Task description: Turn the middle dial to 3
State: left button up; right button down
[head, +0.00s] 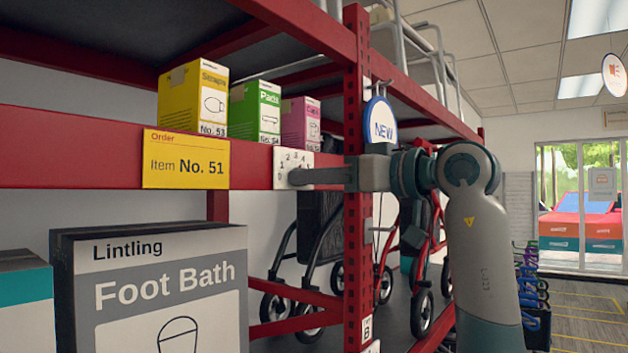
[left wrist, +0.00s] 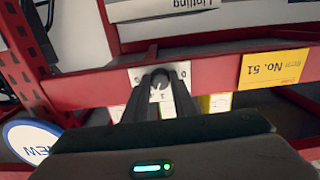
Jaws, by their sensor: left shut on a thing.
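A white dial plate (head: 294,158) with printed numerals is fixed to the red shelf beam, right of the yellow order sign. My left gripper (head: 292,177) reaches it from the right, its fingers shut at the dial's knob and hiding most of it in the head view. In the left wrist view, the two fingertips close around the dark knob (left wrist: 160,77) at the middle of the white plate (left wrist: 183,75). Some numerals show beside the fingers, but I cannot tell which one the knob points to. No other dial is clear in view. My right gripper is not in view.
The order sign (head: 186,159) reads "Item No. 51". Yellow (head: 193,97), green (head: 255,111) and pink (head: 301,121) boxes stand above the beam. A red post (head: 356,250) with a round "NEW" sign (head: 381,121) is close to my gripper. A Foot Bath box (head: 150,285) stands below.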

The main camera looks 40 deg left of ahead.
pick_arm(q)
jog(key=shift+n+b, duration=0.95)
jog(key=shift+n, duration=1.45)
jog(key=o, duration=1)
jog(key=shift+o, duration=0.2)
jog(key=shift+d, duration=0.15)
